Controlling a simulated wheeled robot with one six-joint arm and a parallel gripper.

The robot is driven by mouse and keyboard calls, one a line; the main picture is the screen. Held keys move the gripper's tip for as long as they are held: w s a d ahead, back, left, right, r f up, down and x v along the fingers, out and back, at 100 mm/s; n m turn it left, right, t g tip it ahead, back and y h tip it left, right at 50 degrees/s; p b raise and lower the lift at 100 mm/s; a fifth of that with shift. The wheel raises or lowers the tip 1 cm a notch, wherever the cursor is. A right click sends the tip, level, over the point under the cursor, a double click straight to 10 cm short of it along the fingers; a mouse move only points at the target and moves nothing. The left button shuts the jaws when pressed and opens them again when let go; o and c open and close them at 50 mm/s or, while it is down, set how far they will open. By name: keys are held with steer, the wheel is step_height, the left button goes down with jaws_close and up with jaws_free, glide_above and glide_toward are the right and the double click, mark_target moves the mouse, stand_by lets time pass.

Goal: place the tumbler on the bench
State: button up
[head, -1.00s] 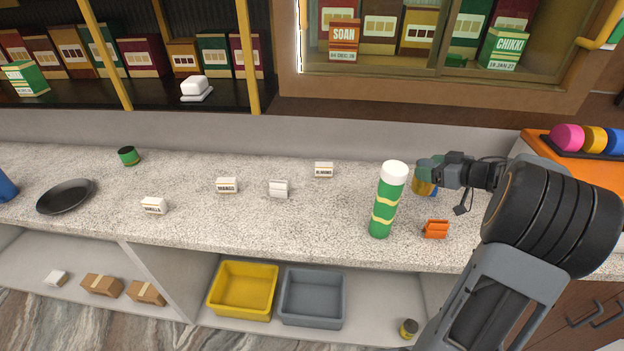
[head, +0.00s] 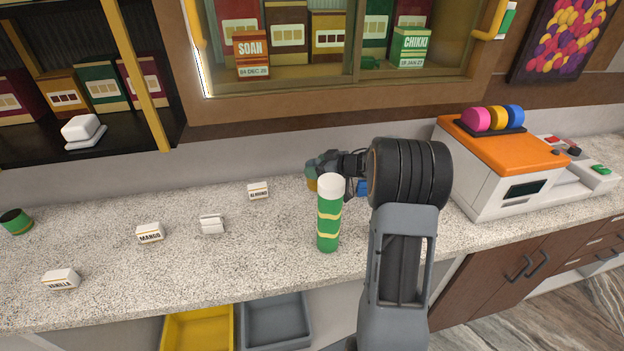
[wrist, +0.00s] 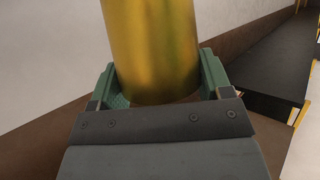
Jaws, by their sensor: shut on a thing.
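My gripper (head: 318,172) is shut on a brass-coloured tumbler (wrist: 152,50), which fills the space between the green finger pads in the wrist view. In the head view only a small golden part of the tumbler (head: 311,184) shows, behind the white-capped green bottle. The speckled stone counter (head: 270,225) is the bench-like surface below my gripper. The tumbler's base is hidden in the head view, so I cannot tell its gap to the counter.
The green bottle (head: 328,230) stands upright close in front of my gripper. A small blue thing (head: 362,187) shows behind my arm. Labelled blocks, such as almond (head: 258,191) and mango (head: 149,232), stand to the left. An orange-topped machine (head: 490,150) stands at right. Bare counter lies between the blocks and bottle.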

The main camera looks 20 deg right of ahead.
steer(key=shift+w+a+f, duration=0.35)
steer(key=shift+a+f, duration=0.1)
steer(key=shift+f, duration=0.2)
steer(key=shift+w+a+f, duration=0.1)
steer(key=shift+a+f, duration=0.05)
steer(key=shift+f, duration=0.8)
steer(key=shift+w+a+f, duration=0.1)
steer(key=shift+f, duration=0.8)
steer(key=shift+f, duration=0.15)
steer(key=o, duration=0.9)
steer(key=shift+o, duration=0.2)
steer(key=shift+s+d+r, duration=0.15)
steer(key=shift+r, duration=0.1)
steer(key=v, duration=1.1)
steer(key=shift+s+d+b, duration=0.15)
steer(key=shift+s+b, duration=0.1)
steer(key=shift+b, duration=0.15)
steer(key=shift+r, duration=0.15)
